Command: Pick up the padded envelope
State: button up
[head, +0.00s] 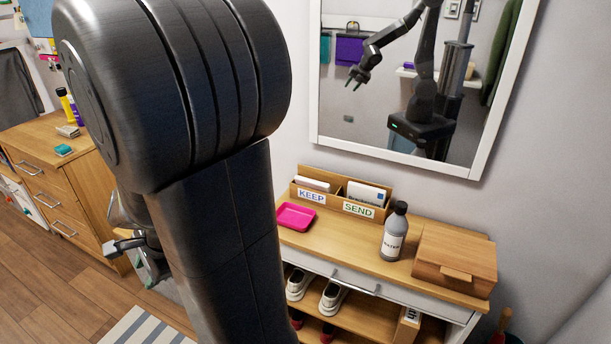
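I cannot pick out a padded envelope for certain. White envelopes or papers (313,184) stand in the KEEP slot of a wooden letter holder, and a white piece with a blue mark (366,194) stands in its SEND slot. Either could be mail, but their kind is too small to tell. My gripper (140,262) is at the left, mostly hidden behind my arm, well away from the letter holder. In the mirror its two green-tipped fingers show apart, with nothing seen between them.
The letter holder (346,208) stands on a wooden console (340,251) beside a pink tray (296,216), a water bottle (395,232) and a wooden box (455,257). Shoes (333,297) sit below. A mirror (487,120) hangs above. A drawer cabinet (60,185) stands left.

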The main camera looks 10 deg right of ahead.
aim_at(307, 182)
jog(key=i+j+z, duration=0.2)
jog(key=i, duration=0.3)
jog(key=i+z, duration=0.2)
jog(key=i, duration=0.3)
jog(key=z, duration=1.75)
